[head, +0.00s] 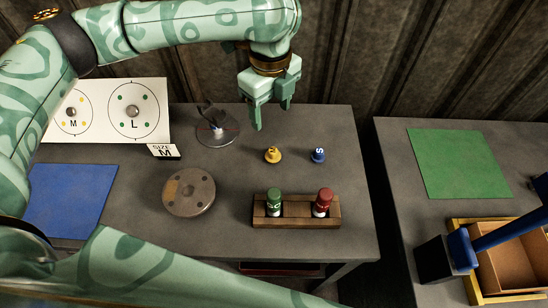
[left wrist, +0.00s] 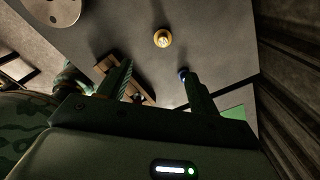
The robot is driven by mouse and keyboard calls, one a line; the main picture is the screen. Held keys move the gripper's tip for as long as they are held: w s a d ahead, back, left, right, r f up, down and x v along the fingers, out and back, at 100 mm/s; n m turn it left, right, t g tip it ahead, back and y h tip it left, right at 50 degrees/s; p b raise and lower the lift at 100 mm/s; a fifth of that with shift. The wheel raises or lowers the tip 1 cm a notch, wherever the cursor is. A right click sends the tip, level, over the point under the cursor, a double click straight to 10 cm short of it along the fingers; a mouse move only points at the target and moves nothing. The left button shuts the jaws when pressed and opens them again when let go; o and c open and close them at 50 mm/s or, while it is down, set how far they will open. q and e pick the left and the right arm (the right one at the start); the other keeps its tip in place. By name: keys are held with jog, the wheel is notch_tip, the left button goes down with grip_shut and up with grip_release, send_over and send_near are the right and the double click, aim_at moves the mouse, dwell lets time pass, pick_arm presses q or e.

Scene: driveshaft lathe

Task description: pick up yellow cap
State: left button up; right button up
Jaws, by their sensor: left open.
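My right gripper is not in view.
A wooden rack (head: 297,221) holds a green bottle (head: 274,202) and a red bottle (head: 323,203) in front of the caps. A round metal disc (head: 189,193) lies left. A second table with a green mat (head: 458,163) and a wooden tray (head: 466,222) stands right.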

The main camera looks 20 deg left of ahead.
pick_arm(q)
jog(key=b, duration=0.4)
send_near(273, 150)
jog(key=f, duration=0.5)
jog(key=shift+s, duration=0.35)
jog(key=f+b, duration=0.2)
jog(key=f, duration=0.3)
jog(key=shift+w+f+b, duration=0.15)
jog(key=shift+w+b, duration=0.25)
jog(key=c, duration=1.1)
